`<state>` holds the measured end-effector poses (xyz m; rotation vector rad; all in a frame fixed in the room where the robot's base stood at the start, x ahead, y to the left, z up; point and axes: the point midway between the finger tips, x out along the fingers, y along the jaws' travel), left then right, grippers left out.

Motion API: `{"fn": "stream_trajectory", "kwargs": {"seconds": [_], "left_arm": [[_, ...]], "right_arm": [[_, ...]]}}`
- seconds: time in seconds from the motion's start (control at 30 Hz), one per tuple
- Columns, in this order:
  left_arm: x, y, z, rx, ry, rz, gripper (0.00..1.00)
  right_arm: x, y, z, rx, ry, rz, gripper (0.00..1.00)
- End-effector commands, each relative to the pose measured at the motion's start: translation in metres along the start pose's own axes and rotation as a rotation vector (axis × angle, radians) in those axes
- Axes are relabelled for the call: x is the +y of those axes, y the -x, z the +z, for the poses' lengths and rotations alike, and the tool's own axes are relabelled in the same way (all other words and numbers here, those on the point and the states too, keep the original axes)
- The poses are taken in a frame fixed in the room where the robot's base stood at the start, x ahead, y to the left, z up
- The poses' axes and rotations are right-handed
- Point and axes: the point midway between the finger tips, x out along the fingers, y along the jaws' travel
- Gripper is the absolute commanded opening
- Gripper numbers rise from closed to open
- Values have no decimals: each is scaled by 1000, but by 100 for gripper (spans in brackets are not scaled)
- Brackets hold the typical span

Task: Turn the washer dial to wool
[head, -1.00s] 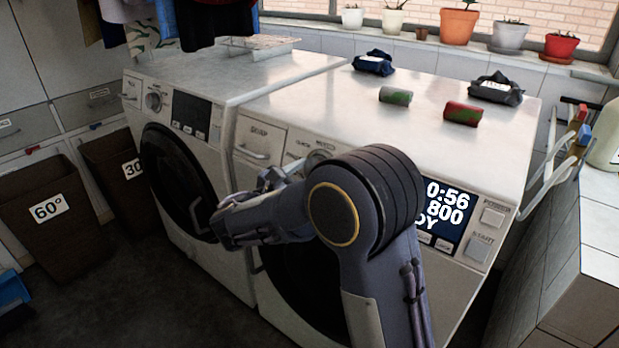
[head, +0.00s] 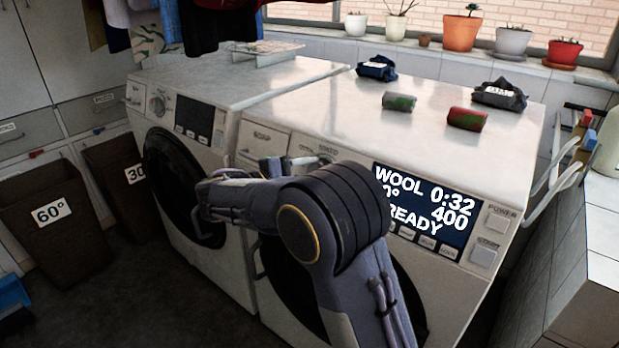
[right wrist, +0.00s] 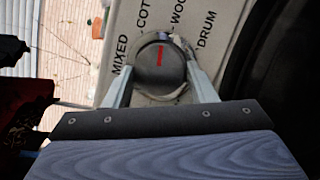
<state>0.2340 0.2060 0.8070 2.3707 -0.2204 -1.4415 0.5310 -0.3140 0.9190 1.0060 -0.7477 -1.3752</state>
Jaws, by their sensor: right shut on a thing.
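The washer (head: 470,185) is the white front-loader on the right. Its display (head: 420,205) reads WOOL, 0:32, 400 and READY. In the right wrist view the round grey dial (right wrist: 150,72) carries a red mark. Printed labels around it include MIXED and partly hidden words starting COT and WOO, plus DRUM. My right gripper (right wrist: 160,78) is shut on the dial, one finger on each side. In the head view my right arm hides most of the dial area and part of the door. My left gripper is not in view.
A second white washer (head: 240,75) stands to the left. Brown bins (head: 45,215) stand at left. A tiled counter (head: 600,215) is close on the right.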

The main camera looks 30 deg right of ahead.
Motion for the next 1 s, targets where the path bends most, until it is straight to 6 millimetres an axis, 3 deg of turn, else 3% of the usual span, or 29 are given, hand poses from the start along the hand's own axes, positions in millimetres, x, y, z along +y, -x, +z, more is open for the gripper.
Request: {"fn": "stream_trajectory", "kwargs": {"seconds": [0.3,0.9,0.93,1.0], "left_arm": [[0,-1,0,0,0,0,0],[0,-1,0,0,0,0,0],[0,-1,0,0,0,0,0],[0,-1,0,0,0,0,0]], "right_arm": [[1,0,-1,-8,-135,-50,28],[2,0,0,-11,-169,-61,28],[2,0,0,-11,-169,-61,54],[2,0,0,-11,-168,-61,63]]}}
